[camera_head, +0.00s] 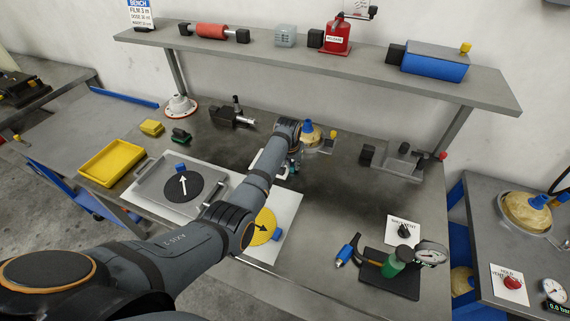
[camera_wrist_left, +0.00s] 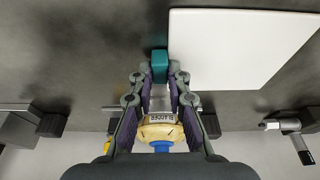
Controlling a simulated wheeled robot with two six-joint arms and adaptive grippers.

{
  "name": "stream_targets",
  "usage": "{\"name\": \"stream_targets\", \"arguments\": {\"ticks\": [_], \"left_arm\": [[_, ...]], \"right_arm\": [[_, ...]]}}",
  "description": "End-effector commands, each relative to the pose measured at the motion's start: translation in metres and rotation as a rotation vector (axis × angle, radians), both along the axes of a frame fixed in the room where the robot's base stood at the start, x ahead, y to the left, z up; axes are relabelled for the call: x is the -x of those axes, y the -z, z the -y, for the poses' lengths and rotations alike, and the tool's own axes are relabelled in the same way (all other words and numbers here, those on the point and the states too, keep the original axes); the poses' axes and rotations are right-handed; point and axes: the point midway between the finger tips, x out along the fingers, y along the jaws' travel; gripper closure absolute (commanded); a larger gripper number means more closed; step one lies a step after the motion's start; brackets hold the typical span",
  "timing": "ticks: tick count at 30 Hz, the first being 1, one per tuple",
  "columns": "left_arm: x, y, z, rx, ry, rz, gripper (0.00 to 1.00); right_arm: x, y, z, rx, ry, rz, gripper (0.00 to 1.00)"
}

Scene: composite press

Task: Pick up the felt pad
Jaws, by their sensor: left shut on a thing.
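My left gripper (camera_wrist_left: 159,82) reaches over the middle of the bench and is shut on a teal block at its fingertips. The block adjoins a plain white square, which I take to be the felt pad (camera_wrist_left: 235,48) with the block as its grip tab. In the head view my left gripper (camera_head: 292,160) is partly hidden by its own arm. Only small white parts of the pad show beside the arm there. Whether the pad is clear of the bench I cannot tell. My right gripper is not in view.
A yellow bladder (camera_wrist_left: 161,132) with a blue cap stands just beyond the gripper. A yellow disc (camera_head: 263,228) lies on a white sheet in front, and a black disc (camera_head: 190,196) lies to the left. A shelf (camera_head: 390,73) overhangs the back. A hammer and gauge lie right.

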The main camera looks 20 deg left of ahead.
Motion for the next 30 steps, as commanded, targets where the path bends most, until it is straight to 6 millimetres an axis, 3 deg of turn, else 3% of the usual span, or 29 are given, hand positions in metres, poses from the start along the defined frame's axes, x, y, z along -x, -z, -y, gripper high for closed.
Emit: {"name": "stream_targets", "arguments": {"ticks": [4, 7, 15, 24, 30], "left_arm": [[-0.001, -0.012, 0.0, 0.0, 0.0, 0.005, 1.0], [0.002, -0.033, 0.0, 0.0, 0.0, 0.006, 1.0], [0.058, -0.09, -0.006, 0.0, -0.001, 0.003, 1.0], [0.122, -0.122, -0.013, -0.001, 0.0, 0.001, 1.0], [0.138, -0.13, -0.015, -0.001, 0.0, 0.0, 1.0]], "right_arm": [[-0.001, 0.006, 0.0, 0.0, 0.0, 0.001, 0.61], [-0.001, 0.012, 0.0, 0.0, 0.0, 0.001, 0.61], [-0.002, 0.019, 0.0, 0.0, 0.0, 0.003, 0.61], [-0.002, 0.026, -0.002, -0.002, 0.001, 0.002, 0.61], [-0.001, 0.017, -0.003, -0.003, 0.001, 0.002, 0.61]]}}
